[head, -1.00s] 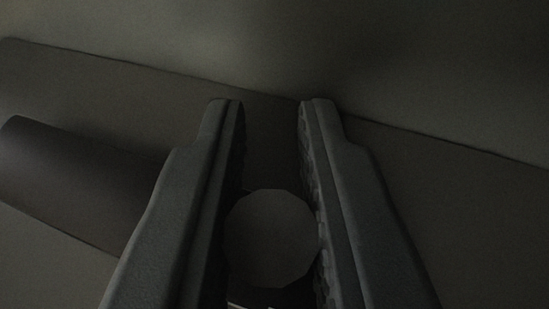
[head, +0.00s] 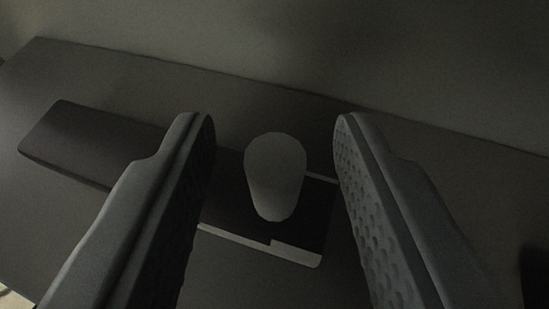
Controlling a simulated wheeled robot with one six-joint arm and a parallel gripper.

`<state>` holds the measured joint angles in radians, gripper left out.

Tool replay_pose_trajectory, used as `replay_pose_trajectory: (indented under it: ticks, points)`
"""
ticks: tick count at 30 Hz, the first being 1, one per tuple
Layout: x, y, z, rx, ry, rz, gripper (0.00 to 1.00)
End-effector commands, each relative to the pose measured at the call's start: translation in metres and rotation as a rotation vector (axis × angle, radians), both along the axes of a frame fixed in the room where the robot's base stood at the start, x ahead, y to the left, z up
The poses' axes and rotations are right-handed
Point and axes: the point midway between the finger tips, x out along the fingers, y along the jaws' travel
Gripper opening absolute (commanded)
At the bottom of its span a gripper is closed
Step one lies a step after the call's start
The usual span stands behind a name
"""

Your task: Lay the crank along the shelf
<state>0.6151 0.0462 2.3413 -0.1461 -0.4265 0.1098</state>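The crank (head: 240,222) is a dark flat bar with a pale edge, lying on the grey shelf (head: 30,220). A pale round peg (head: 275,178) stands up from it, its end facing the camera. A thick dark block (head: 85,145) shows at the left, in line with the bar; my left finger hides where they meet. My gripper (head: 275,125) is open, one finger on each side of the peg, with a clear gap on both sides.
A plain wall (head: 300,45) rises along the shelf's back edge. The shelf's left end shows at the far left. Bare shelf lies behind the crank and to its right. A dark shape (head: 537,275) is at the lower right edge.

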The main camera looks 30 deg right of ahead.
Motion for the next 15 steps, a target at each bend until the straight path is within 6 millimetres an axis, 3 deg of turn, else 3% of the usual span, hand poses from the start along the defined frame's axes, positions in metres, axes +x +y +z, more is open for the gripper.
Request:
replay_pose_trajectory:
  ticks: [15]
  points:
    - [-0.054,0.033,0.027,-0.002,-0.002,0.0,0.38]
